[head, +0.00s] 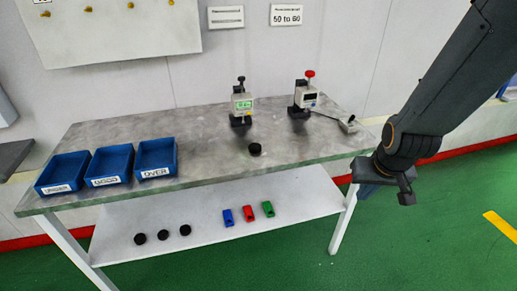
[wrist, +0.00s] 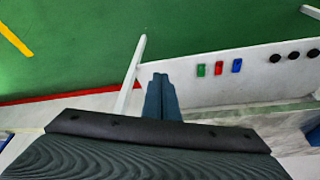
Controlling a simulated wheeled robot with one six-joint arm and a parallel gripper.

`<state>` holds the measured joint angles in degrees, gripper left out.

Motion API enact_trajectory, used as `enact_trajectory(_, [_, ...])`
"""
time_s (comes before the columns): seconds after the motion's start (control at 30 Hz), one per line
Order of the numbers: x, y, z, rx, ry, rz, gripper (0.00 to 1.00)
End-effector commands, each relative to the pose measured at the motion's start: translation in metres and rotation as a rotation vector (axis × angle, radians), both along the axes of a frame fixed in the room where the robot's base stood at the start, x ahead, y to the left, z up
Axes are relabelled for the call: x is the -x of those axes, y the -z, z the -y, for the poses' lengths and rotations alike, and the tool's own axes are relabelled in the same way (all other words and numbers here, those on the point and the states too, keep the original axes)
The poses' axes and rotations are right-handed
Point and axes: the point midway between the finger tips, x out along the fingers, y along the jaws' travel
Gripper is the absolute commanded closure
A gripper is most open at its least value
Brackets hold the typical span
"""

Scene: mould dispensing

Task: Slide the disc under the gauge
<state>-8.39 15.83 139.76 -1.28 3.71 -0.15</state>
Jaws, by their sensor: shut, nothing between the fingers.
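A black disc (head: 255,149) lies on the grey table top (head: 215,150) near its front edge. A gauge with a green display (head: 241,103) stands behind it, slightly left. A second gauge with a red knob (head: 306,95) stands further right, with a grey arm-like piece (head: 340,118) beside it. The disc is in front of both gauges, apart from them. My gripper (head: 362,191) is off the table's right end, well right of the disc. In the wrist view its two fingers (wrist: 160,78) are together and empty. The disc and gauges are not in the wrist view.
Three blue bins (head: 155,157) stand at the table's left; two read GOOD and OVER. The lower shelf (head: 205,225) holds three black discs (head: 162,235) and blue, red and green blocks (head: 248,213). A wall sign reads 50 to 60 (head: 286,15). Green floor is free at right.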

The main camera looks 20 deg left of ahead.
Motion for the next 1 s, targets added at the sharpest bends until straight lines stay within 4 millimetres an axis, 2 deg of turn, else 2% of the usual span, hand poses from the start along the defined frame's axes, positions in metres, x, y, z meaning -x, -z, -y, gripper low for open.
enact_trajectory(0.03, [-0.018,0.0,-0.024,-0.009,-0.046,0.054,1.0])
enact_trajectory(0.1, [-0.045,0.002,-0.057,-0.032,-0.103,0.148,1.0])
enact_trajectory(0.2, [-0.076,0.003,-0.109,-0.074,-0.185,0.281,1.0])
enact_trajectory(0.33, [-0.098,0.004,-0.179,-0.143,-0.283,0.44,1.0])
enact_trajectory(0.4, [-0.103,0.003,-0.212,-0.183,-0.326,0.515,1.0])
enact_trajectory(0.5, [-0.104,0.002,-0.249,-0.233,-0.373,0.601,1.0])
enact_trajectory(0.6, [-0.101,0.001,-0.273,-0.271,-0.405,0.659,1.0])
enact_trajectory(0.7, [-0.1,0.001,-0.287,-0.293,-0.421,0.692,1.0])
enact_trajectory(0.87, [-0.105,0.01,-0.295,-0.302,-0.426,0.706,1.0])
enact_trajectory(1.0, [-0.116,0.027,-0.302,-0.302,-0.426,0.705,1.0])
